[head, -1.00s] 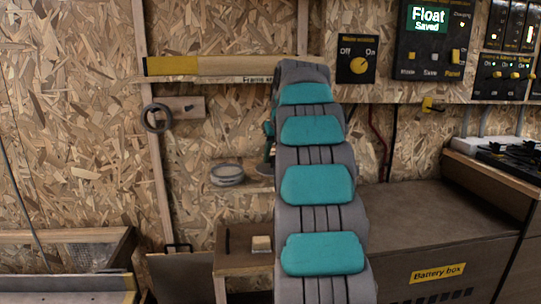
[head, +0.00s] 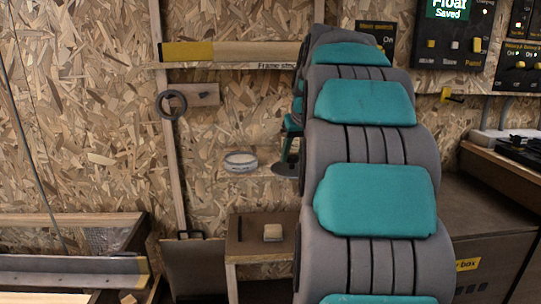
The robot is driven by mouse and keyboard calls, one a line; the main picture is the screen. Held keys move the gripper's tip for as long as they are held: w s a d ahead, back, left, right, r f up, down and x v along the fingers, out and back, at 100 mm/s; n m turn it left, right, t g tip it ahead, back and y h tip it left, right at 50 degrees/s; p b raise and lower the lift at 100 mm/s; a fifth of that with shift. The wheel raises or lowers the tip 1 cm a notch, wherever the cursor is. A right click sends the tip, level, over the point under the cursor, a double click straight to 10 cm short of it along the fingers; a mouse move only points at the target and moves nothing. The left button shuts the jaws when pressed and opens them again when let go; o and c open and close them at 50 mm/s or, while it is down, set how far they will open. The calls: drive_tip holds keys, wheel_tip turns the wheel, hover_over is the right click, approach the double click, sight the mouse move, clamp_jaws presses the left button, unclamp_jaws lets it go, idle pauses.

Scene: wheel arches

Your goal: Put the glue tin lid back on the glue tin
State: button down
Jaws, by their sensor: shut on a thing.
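The glue tin (head: 240,161) is a short, round grey tin with a pale label band. It stands upright on a small ledge against the chipboard wall, left of my arm. My gripper (head: 291,156) is partly hidden behind my arm and points down to the right of the tin. It is shut on the glue tin lid (head: 283,170), a flat dark grey disc held roughly level. The lid is apart from the tin in the picture, about as high as its lower part. The fingertips are too small to see clearly.
A rail (head: 235,51) and a peg block with a dark ring (head: 171,104) are on the wall above the tin. A low wooden stand (head: 253,236) bears a small pale block (head: 272,232). The battery box (head: 468,265) is at right. My arm hides the middle.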

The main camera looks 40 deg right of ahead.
drive_tip(key=w+a, duration=0.4)
drive_tip(key=a, duration=0.5)
drive_tip(key=w+d, duration=0.1)
drive_tip(key=w, duration=0.3)
drive_tip(key=w+d+p, duration=0.1)
drive_tip(key=w, duration=0.2)
drive_tip(key=w+d, duration=0.2)
drive_tip(key=w, duration=0.2)
drive_tip(key=shift+w+f, duration=0.35)
drive_tip(key=shift+f, duration=0.05)
drive_tip(key=shift+w+d+r, duration=0.1)
drive_tip(key=shift+w, duration=0.2)
drive_tip(key=shift+w+d+p, duration=0.2)
drive_tip(key=shift+w+p, duration=0.1)
drive_tip(key=shift+w, duration=0.4)
drive_tip(key=shift+w+d+p, duration=0.25)
drive_tip(key=shift+w, duration=0.4)
drive_tip(key=shift+w+d+p, duration=0.2)
drive_tip(key=shift+w+p, duration=0.1)
drive_tip(key=shift+w, duration=0.4)
drive_tip(key=shift+f, duration=0.35)
drive_tip(key=shift+f, duration=0.1)
drive_tip(key=shift+f+b, duration=0.35)
drive_tip(key=shift+b, duration=0.1)
drive_tip(key=shift+f, duration=0.1)
